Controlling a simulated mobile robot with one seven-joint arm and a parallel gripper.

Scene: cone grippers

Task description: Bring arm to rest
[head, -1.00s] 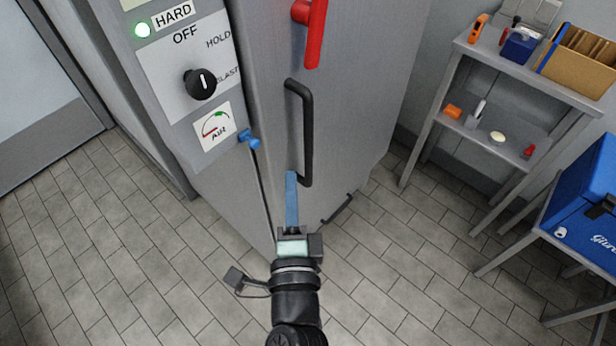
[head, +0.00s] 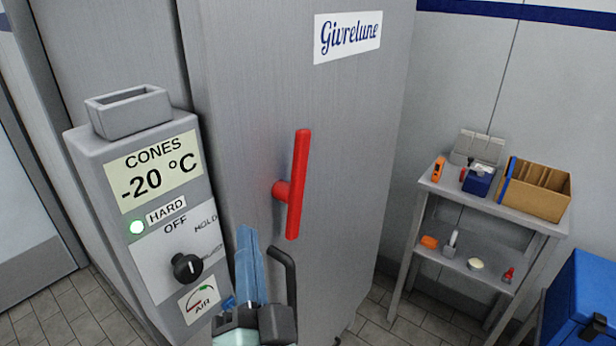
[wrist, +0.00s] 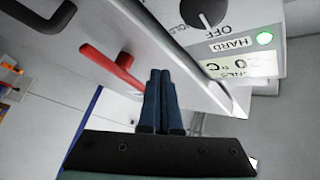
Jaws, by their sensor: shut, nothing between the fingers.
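My gripper (head: 250,262) is shut and empty, its blue fingers pressed together and pointing up in the head view. It is in front of the grey cabinet, beside the black handle (head: 288,285) and below and left of the red handle (head: 297,185). In the wrist view the shut fingers (wrist: 160,100) show at the middle, with the red handle (wrist: 115,68) to their left. I cannot tell how far the fingers are from the cabinet face. Most of my arm is out of the head view.
A control box (head: 150,205) with a black knob (head: 187,267) and a lit green lamp (head: 137,227) stands left of my gripper. A shelf (head: 500,212) with small items and a cardboard box (head: 535,190) is at the right. A blue cooler (head: 580,300) is at the lower right.

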